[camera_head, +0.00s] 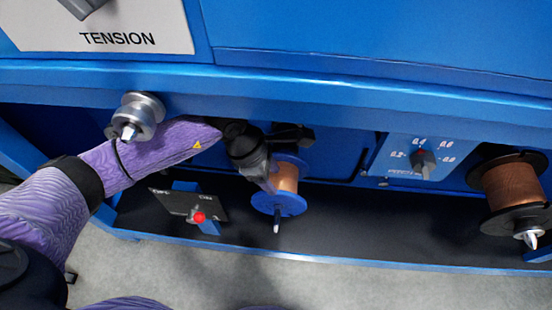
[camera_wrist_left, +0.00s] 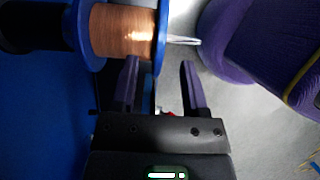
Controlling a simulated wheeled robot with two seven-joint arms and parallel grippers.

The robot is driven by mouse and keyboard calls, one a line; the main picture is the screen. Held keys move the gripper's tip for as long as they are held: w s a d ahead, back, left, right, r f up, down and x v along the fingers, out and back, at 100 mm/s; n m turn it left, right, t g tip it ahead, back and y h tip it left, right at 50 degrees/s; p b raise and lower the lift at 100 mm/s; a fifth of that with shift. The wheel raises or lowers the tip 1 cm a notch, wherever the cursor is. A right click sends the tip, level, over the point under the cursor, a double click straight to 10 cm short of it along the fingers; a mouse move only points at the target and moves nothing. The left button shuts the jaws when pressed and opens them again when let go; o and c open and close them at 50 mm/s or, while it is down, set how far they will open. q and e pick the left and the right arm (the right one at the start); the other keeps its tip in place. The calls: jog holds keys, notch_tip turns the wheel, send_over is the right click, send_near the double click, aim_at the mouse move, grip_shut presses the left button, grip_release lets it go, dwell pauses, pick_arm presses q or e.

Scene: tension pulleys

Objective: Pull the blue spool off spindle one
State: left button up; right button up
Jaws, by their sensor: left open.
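The blue spool (camera_head: 292,204) has blue flanges and copper wire. It sits on a spindle whose pale tip (camera_head: 276,228) sticks out in front of it. My left gripper (camera_head: 268,182) is at the left side of the spool in the head view and hides part of it. In the wrist view the jaws (camera_wrist_left: 160,80) are open. The spool's blue front flange (camera_wrist_left: 162,30) reaches toward the gap between the fingers, with one finger over the copper side and the other on the spindle-tip side. Contact cannot be told. My right gripper is not in view.
A black-flanged copper spool (camera_head: 511,188) is at the right. A dial (camera_head: 424,160) is on the blue machine between the spools. A metal pulley (camera_head: 138,112) stands above my left forearm. A small plate with a red knob (camera_head: 198,217) is below it. Grey floor is in front.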

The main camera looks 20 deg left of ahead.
aim_at(283, 193)
pick_arm(q)
jog(key=b+x, duration=0.4)
jog(key=x, duration=0.3)
jog(key=shift+s+f, duration=0.1)
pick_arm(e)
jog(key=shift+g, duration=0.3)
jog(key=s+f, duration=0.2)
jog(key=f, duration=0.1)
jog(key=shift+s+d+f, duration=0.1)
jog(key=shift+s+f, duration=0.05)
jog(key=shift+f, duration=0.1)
pick_arm(q)
grip_shut()
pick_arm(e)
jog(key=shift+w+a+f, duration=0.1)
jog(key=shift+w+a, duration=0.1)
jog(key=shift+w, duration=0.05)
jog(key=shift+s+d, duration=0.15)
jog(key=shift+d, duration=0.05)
